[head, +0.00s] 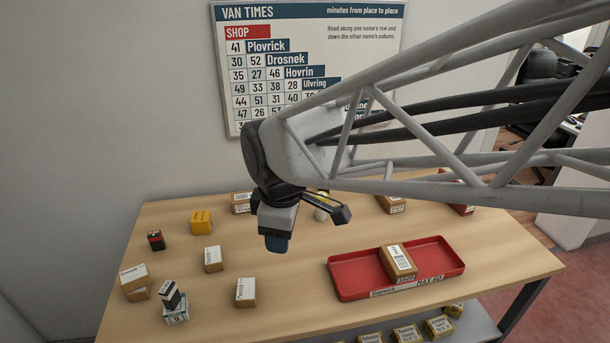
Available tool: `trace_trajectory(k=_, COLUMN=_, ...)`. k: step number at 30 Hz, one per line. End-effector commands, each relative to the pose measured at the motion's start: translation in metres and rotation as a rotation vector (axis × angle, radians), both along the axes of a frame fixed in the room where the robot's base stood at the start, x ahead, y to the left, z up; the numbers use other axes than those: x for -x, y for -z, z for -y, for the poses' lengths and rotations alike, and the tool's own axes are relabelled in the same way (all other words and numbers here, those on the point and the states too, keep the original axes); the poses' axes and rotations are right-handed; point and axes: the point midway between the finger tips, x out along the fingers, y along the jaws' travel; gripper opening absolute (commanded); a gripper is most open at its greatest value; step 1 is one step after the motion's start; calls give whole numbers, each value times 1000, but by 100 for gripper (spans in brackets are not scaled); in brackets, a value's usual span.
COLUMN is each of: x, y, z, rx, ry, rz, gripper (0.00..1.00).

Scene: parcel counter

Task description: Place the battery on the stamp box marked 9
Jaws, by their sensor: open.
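A small black block with a red top (156,240), which looks like the battery, stands at the left of the table. A small white and blue box (177,313) lies at the front left, with a black, white-labelled block (169,294) tilted on or against it. I cannot read a 9 on any box, so I cannot tell which is the stamp box marked 9. My gripper (310,229) is open above the middle of the table, to the right of the black and red block. Nothing shows between its fingers.
A red tray (345,278) at the right holds a brown parcel (398,262). A yellow box (201,222) and several small brown parcels (246,292) stand around the left half. A pale cylinder (321,207) is partly hidden behind my gripper.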

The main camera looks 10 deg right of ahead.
Motion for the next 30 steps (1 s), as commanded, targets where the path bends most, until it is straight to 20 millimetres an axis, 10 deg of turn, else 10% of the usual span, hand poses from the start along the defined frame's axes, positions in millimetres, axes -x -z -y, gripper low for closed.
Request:
trace_trajectory(k=15, x=77, y=-7, z=108, rx=-132, ry=942, rz=61, gripper=49)
trace_trajectory(k=30, x=103, y=-4, z=130, rx=-180, ry=1221, rz=78, gripper=49)
